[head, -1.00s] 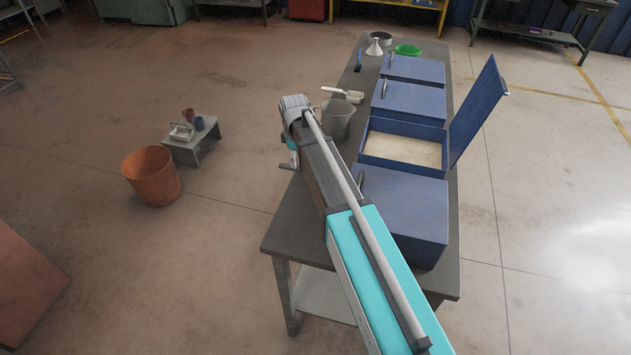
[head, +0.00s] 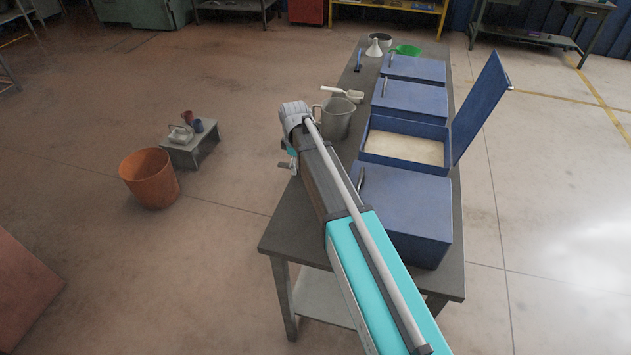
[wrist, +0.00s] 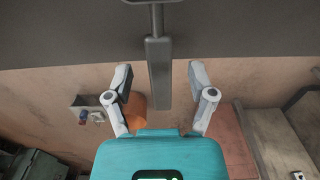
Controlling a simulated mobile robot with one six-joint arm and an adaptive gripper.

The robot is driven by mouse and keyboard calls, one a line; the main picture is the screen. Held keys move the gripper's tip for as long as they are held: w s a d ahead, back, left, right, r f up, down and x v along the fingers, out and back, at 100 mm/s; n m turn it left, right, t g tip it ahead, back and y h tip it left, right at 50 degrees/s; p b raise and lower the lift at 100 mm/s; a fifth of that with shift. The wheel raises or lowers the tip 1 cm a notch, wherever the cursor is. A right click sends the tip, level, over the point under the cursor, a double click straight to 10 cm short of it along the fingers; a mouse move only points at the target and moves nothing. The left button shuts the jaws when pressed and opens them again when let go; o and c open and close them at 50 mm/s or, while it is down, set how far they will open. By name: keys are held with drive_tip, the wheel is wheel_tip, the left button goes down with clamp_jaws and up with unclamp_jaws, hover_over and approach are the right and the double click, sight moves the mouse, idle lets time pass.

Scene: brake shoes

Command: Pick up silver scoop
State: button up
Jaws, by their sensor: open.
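In the wrist view a grey metal scoop, which I take as the silver scoop (wrist: 158,72), shows its flat handle and thin neck. Its wider part is cut off at the top edge. The handle points down the picture and sticks out past the dark table edge. My gripper (wrist: 159,84) is open, with one finger on each side of the handle and a gap on both sides. I cannot tell the height between fingers and handle.
The table (head: 300,238) holds blue boxes, one with its lid up (head: 481,105) and pale powder inside. A grey jug (head: 337,118) and a white scoop (head: 343,94) stand beyond my arm. An orange bin (head: 150,180) and low stool (head: 190,148) are on the floor left.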

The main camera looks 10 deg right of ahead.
drive_tip(key=shift+f+b, duration=0.75)
drive_tip(key=shift+f, duration=0.25)
clamp_jaws()
